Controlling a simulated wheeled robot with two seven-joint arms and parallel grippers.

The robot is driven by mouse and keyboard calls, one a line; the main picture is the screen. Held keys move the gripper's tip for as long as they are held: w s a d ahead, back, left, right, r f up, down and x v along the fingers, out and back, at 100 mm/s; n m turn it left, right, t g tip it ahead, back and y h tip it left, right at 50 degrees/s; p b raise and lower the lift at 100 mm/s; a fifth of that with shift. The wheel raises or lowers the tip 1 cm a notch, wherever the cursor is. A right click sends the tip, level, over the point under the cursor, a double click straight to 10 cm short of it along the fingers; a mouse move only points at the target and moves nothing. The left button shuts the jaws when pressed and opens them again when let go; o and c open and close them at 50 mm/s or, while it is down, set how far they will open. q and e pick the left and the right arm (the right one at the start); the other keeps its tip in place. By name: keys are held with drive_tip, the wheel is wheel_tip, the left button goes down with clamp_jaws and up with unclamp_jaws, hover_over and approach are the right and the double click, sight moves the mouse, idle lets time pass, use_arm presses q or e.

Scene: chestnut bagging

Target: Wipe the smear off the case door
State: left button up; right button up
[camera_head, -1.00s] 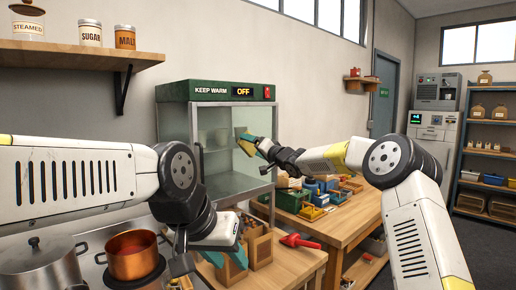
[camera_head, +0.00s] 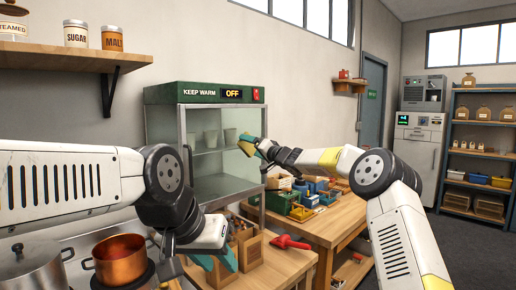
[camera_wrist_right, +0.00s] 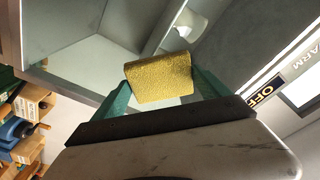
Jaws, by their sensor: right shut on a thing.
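The case (camera_head: 205,94) is a glass-fronted cabinet with a green top reading KEEP WARM and OFF. Its glass door (camera_head: 222,185) faces me, with pale cups behind it. I cannot make out a smear on the glass. My right gripper (camera_head: 247,145) is at the right part of the case front. In the right wrist view it is shut on a yellow sponge (camera_wrist_right: 160,78), with the glass behind it; I cannot tell whether the sponge touches the glass. My left gripper (camera_head: 218,266) is low over the table, its teal fingers apart and empty.
A copper pot (camera_head: 120,259) and a steel pot (camera_head: 30,268) stand on the stove at lower left. Wooden boxes (camera_head: 250,250) and a red scoop (camera_head: 288,242) are on the near table. Coloured bins (camera_head: 300,212) crowd the table right of the case.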

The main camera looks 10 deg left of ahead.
sight(223, 148)
drive_tip(key=shift+s+a, duration=1.25)
drive_tip(key=shift+s, duration=0.35)
drive_tip(key=shift+s+a, duration=1.2)
drive_tip(key=shift+s, duration=0.4)
drive_tip(key=shift+s+a, duration=1.25)
drive_tip(key=shift+s, duration=0.35)
drive_tip(key=v, duration=0.6)
drive_tip(key=shift+w+d+r, duration=0.2)
drive_tip(key=shift+r, duration=0.05)
drive_tip(key=shift+v, duration=1.45)
drive_tip(key=shift+w+d+r, duration=0.1)
